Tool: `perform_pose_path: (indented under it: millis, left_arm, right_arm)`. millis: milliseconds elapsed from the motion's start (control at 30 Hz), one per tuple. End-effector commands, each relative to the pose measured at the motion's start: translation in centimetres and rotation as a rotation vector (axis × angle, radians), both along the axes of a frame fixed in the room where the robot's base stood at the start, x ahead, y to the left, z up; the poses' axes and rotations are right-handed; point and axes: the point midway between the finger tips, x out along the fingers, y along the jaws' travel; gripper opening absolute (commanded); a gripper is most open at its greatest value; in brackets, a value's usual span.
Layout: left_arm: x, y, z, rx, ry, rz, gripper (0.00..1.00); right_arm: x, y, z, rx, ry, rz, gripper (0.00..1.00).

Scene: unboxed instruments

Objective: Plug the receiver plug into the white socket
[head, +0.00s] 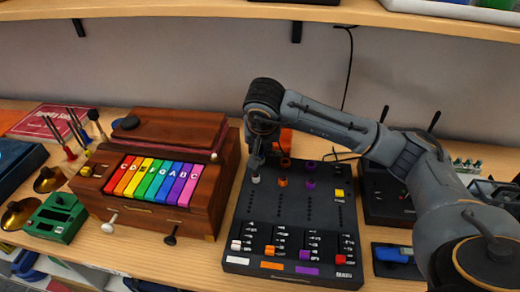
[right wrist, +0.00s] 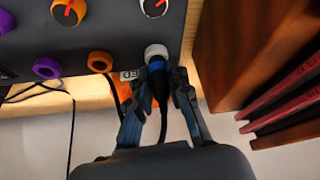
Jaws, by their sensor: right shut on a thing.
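The white socket (right wrist: 156,51) is a white ring on the back edge of the dark mixer (head: 325,215). In the head view my right gripper hides it. My right gripper (head: 257,160) reaches down at the mixer's back left corner. In the right wrist view my right gripper (right wrist: 162,82) is shut on the receiver plug (right wrist: 157,74), a dark plug with a blue band. The plug points at the white socket, and its tip meets the ring. I cannot tell how deep it sits. My left gripper is out of view.
An orange socket (right wrist: 100,61) and a purple socket (right wrist: 47,68) sit beside the white one. A wooden instrument with rainbow keys (head: 154,182) stands close left of the mixer. Black cables (right wrist: 38,92) hang behind the mixer. A shelf (head: 220,9) spans above.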

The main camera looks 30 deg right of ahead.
Motion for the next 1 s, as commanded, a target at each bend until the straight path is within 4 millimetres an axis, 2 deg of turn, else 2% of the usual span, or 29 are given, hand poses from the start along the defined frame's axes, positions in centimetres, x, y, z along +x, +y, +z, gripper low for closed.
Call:
perform_pose_path:
  millis: [33,233,267,367,767,867,1000]
  left_arm:
    - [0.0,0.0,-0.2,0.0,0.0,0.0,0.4]
    - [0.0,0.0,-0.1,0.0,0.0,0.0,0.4]
    - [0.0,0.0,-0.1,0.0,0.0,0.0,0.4]
    - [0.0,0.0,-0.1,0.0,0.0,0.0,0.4]
    - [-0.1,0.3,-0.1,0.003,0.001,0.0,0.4]
    - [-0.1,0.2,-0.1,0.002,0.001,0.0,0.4]
    - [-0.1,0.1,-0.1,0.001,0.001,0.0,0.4]
  right_arm:
    - [-0.2,0.0,-0.6,0.0,0.01,0.002,0.0]
    - [-0.3,0.1,-0.7,-0.001,0.015,0.003,0.0]
    - [-0.3,0.1,-0.7,-0.001,0.015,0.003,0.24]
    - [-0.3,0.1,-0.7,-0.001,0.014,0.002,0.45]
    - [-0.3,0.2,0.2,0.0,0.006,0.002,0.45]
    - [-0.7,0.4,1.5,0.0,0.004,0.003,0.45]
    - [-1.7,0.8,4.3,0.0,0.003,0.003,0.45]
